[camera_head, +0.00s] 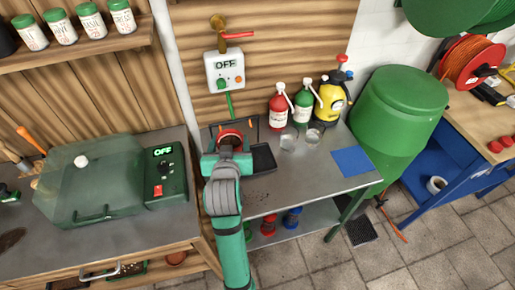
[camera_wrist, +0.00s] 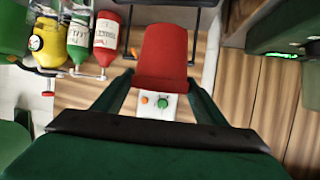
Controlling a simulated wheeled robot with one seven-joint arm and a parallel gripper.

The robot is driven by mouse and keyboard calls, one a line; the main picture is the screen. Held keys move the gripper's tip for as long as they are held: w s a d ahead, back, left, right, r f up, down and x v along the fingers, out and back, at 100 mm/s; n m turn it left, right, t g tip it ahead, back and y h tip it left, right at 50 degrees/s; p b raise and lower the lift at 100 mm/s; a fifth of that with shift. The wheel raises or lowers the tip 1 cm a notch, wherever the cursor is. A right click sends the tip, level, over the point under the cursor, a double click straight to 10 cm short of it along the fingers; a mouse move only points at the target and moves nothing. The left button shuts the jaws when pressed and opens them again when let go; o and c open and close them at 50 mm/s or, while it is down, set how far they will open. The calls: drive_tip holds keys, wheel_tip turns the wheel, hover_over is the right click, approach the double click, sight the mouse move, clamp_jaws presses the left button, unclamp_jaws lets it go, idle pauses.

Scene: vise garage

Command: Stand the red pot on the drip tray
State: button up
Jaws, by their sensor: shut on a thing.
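In the wrist view the red pot (camera_wrist: 165,55) sits between the dark green fingers. My gripper is shut on it. A black tray (camera_head: 264,158), which looks like the drip tray, lies on the grey bench just right of my gripper. Its left part is hidden by my gripper. Whether the pot's base touches anything is hidden.
Red (camera_head: 278,108) and green (camera_head: 303,103) bottles, a yellow sprayer (camera_head: 331,98) and clear cups (camera_head: 289,142) stand right. A blue mat (camera_head: 352,160) lies farther right; a green lidded case (camera_head: 92,178) stands left.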

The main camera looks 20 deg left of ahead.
drive_tip(key=shift+w+d+f, duration=0.85)
drive_tip(key=shift+w+f, duration=0.7)
drive_tip(key=shift+f, duration=0.35)
drive_tip(key=shift+w+d+f, duration=0.85)
drive_tip(key=shift+w+f, duration=0.65)
drive_tip(key=shift+f, duration=0.45)
drive_tip(key=shift+w+d+f, duration=0.85)
drive_tip(key=shift+w+f, duration=0.7)
drive_tip(key=shift+f, duration=0.35)
drive_tip(key=shift+f, duration=0.1)
drive_tip(key=o, duration=1.2)
drive_tip(key=shift+c, duration=0.2)
